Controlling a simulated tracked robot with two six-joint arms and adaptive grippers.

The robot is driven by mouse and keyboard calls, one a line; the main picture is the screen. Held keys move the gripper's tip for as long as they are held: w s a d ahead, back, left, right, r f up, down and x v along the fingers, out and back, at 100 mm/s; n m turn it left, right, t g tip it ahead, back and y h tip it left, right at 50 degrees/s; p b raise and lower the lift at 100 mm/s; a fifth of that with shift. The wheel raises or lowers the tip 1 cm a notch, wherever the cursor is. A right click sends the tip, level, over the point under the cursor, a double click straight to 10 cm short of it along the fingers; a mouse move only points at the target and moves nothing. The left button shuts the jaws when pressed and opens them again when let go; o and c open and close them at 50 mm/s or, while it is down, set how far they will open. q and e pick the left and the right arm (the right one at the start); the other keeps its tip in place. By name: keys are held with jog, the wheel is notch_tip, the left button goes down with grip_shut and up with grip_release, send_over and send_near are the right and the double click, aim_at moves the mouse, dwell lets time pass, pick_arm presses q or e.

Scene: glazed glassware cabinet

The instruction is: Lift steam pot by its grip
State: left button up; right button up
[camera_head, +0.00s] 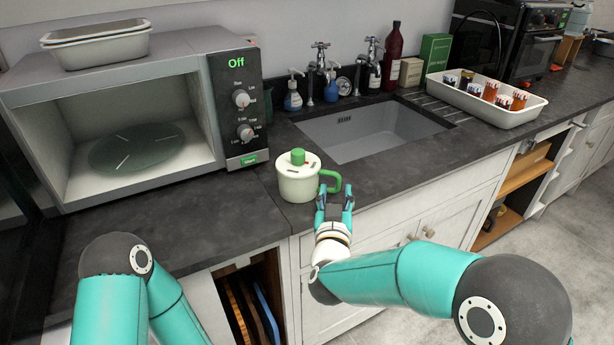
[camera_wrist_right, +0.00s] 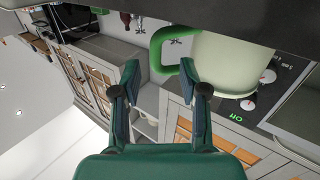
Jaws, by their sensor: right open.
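The steam pot (camera_head: 297,186) is cream-white with a green lid knob and a green side grip (camera_head: 336,182). It stands upright on the dark counter, left of the sink. My right gripper (camera_head: 334,192) is open and empty at the counter's front edge, close to the grip. In the right wrist view the pot (camera_wrist_right: 228,62) is upside down, and its green grip (camera_wrist_right: 158,50) lies just beyond the open fingertips (camera_wrist_right: 159,72). The grip does not appear clasped; I cannot tell whether a finger touches it. My left gripper is out of view; only my left arm shows.
An open microwave (camera_head: 130,110) with a white dish (camera_head: 98,48) on top stands left of the pot. The sink (camera_head: 375,130) is behind and to the right. A white tray (camera_head: 487,110) holds several jars. Bottles line the wall. The front-left counter is clear.

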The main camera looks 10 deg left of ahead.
aim_at(338, 185)
jog(key=w, duration=0.1)
jog(key=w+p, duration=0.1)
jog(key=w, duration=0.3)
jog(key=shift+d+f, duration=0.15)
jog(key=shift+f, duration=0.1)
jog(key=shift+s, duration=0.1)
grip_shut()
jog(key=shift+r, duration=0.1)
